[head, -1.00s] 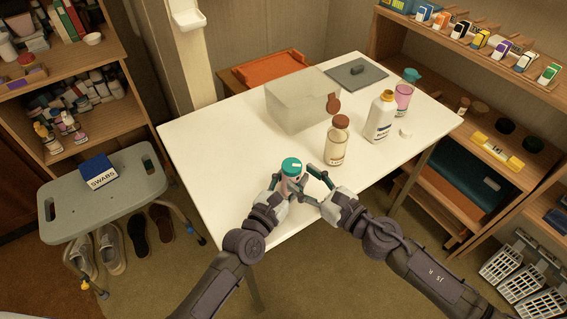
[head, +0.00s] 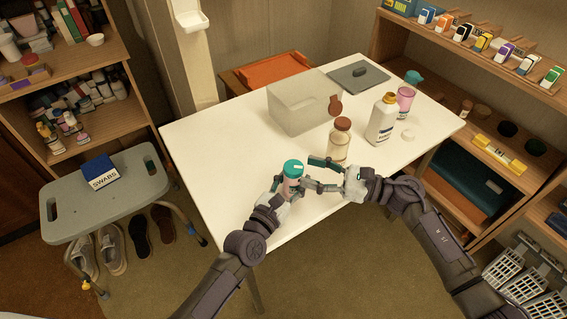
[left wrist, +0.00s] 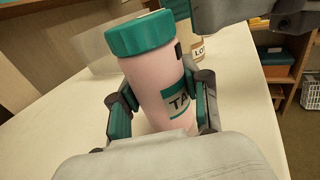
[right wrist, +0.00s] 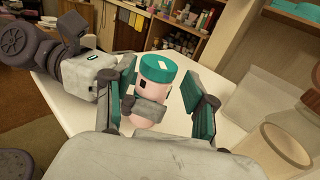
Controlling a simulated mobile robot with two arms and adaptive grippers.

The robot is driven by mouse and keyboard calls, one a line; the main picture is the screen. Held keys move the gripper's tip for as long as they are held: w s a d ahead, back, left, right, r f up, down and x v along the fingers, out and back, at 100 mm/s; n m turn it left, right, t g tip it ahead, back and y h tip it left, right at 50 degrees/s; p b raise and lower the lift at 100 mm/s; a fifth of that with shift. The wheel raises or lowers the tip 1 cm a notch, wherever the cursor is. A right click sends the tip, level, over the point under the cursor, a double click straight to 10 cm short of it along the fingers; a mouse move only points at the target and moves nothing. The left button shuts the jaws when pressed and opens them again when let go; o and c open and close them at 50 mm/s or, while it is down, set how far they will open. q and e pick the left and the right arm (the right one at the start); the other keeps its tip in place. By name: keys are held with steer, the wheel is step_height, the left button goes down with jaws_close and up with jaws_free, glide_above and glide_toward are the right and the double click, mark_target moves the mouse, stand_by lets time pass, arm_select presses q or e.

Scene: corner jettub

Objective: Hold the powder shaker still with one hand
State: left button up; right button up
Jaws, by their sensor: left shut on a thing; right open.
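The powder shaker (head: 291,177) is a pink cylinder with a teal cap, upright near the front edge of the white table (head: 205,145). In the left wrist view the shaker (left wrist: 158,85) shows part of a label, "TA". My left gripper (left wrist: 162,105) is shut on its body, one finger on each side. My right gripper (head: 317,174) is open to the right of the shaker, its fingers spread towards it. In the right wrist view the shaker (right wrist: 158,75) appears between those open fingers. Whether they touch it, I cannot tell.
A white bottle (head: 382,120), a pink bottle with a teal top (head: 405,100) and a translucent bin (head: 290,110) stand farther back. The table's left part is clear.

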steer(key=x, duration=0.7)
steer(key=shift+a, duration=0.2)
steer(key=c, duration=1)
steer(key=shift+w, duration=0.1)
